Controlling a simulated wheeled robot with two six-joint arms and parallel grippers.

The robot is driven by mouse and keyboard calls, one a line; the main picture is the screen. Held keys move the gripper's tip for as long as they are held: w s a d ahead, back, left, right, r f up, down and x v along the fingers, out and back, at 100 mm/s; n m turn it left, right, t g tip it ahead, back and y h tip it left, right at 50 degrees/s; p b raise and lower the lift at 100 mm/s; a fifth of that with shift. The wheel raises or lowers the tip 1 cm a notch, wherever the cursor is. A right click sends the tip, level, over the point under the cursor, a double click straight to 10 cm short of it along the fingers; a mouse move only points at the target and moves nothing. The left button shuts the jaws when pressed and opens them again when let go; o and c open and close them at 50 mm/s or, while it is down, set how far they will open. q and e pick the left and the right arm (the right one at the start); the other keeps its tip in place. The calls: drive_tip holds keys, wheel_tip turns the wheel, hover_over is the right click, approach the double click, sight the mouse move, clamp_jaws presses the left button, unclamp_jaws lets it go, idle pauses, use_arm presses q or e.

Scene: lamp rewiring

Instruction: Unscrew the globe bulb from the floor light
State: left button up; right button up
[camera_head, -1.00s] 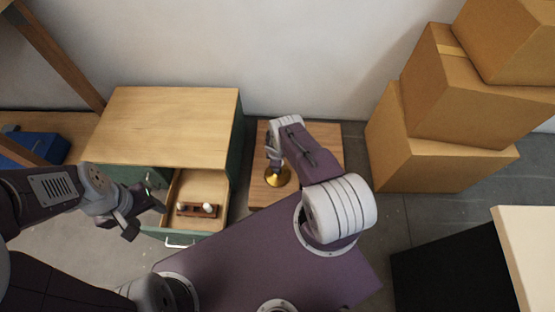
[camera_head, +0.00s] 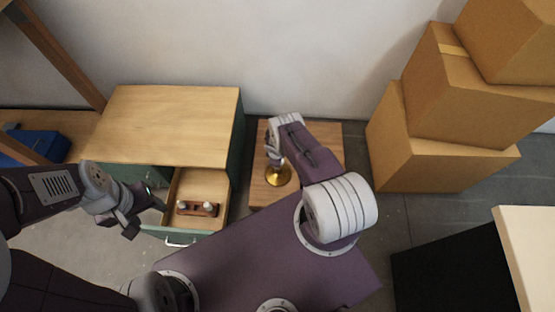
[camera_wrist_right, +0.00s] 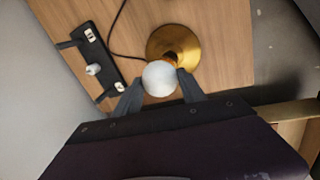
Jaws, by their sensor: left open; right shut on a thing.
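The floor light stands on a small wooden platform, with a round brass base (camera_head: 278,177) that also shows in the right wrist view (camera_wrist_right: 160,40). Its white globe bulb (camera_wrist_right: 159,77) sits between the fingers of my right gripper (camera_wrist_right: 160,88), which is shut on it. The bulb is over the near edge of the base; whether its thread is still in the socket is hidden. In the head view my right wrist covers the bulb. My left gripper (camera_head: 146,207) is open and empty beside the open drawer (camera_head: 195,187).
A wooden holder (camera_head: 197,208) with two bulb-like pieces is in the drawer of the green cabinet (camera_head: 170,125). A black strip (camera_wrist_right: 100,60) with a cord lies beside the light. Cardboard boxes (camera_head: 430,150) stand at right, a blue box (camera_head: 40,145) at left.

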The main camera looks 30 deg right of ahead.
drive_tip(key=shift+s+f+n, duration=0.1)
drive_tip(key=shift+f+n, duration=0.05)
drive_tip(key=shift+n, duration=1.15)
drive_tip(key=shift+y+b, duration=0.3)
drive_tip(key=shift+b, duration=0.1)
drive_tip(key=n+b, duration=0.2)
drive_tip(key=b, duration=0.1)
drive_tip(key=n+y+b, duration=0.1)
drive_tip(key=n+b, duration=0.4)
drive_tip(key=b, duration=0.2)
drive_tip(key=shift+d+f+t, duration=0.2)
drive_tip(key=shift+f+t, duration=0.1)
drive_tip(key=shift+c, duration=0.6)
drive_tip(key=shift+r+n+y+b, duration=0.25)
drive_tip(key=shift+n+y+b, duration=0.05)
drive_tip(key=shift+n, duration=0.1)
drive_tip(key=shift+s+r, duration=0.1)
drive_tip(key=shift+r, duration=0.1)
